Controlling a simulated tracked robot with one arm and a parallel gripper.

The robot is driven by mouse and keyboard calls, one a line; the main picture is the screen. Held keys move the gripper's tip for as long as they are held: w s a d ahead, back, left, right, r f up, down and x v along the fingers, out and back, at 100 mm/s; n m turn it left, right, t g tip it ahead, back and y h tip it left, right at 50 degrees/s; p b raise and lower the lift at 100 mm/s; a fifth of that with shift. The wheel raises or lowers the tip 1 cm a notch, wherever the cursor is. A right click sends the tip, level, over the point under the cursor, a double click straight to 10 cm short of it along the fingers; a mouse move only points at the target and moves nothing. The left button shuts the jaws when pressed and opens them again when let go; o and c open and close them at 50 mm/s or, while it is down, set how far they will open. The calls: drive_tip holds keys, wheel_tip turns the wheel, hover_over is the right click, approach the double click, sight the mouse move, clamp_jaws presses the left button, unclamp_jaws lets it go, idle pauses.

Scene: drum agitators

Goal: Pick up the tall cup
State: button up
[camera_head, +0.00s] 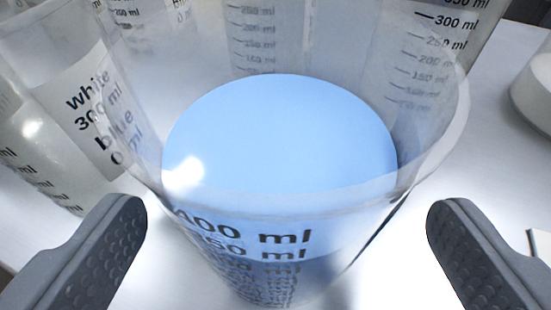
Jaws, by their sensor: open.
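A tall clear cup (285,235) with black ml markings stands upright in the middle of the view. My gripper (286,220) is open, with one dark grey textured finger on each side of the cup. A gap shows between the left finger and the cup wall, and another between the right finger and the wall. The lower part of the cup narrows towards the table below the fingers.
A clear container (70,75) labelled "white 300 ml, blue 0 ml" stands close on the left. Other graduated clear vessels stand behind the cup, partly seen through it. A white round object (535,90) is at the right edge.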

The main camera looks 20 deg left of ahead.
sight(280, 92)
drive_tip(key=shift+x, duration=1.9)
drive_tip(key=shift+s+a+f, duration=0.1)
drive_tip(key=shift+s+f, duration=0.05)
drive_tip(key=c, duration=1.3)
drive_tip(key=shift+r+p, duration=0.3)
drive_tip(key=shift+r, duration=1.5)
drive_tip(key=s+d+r+b, duration=0.1)
drive_tip(key=s+d, duration=0.1)
drive_tip(key=s, duration=1.3)
drive_tip(key=shift+s+r, duration=0.15)
drive_tip(key=shift+s, duration=0.1)
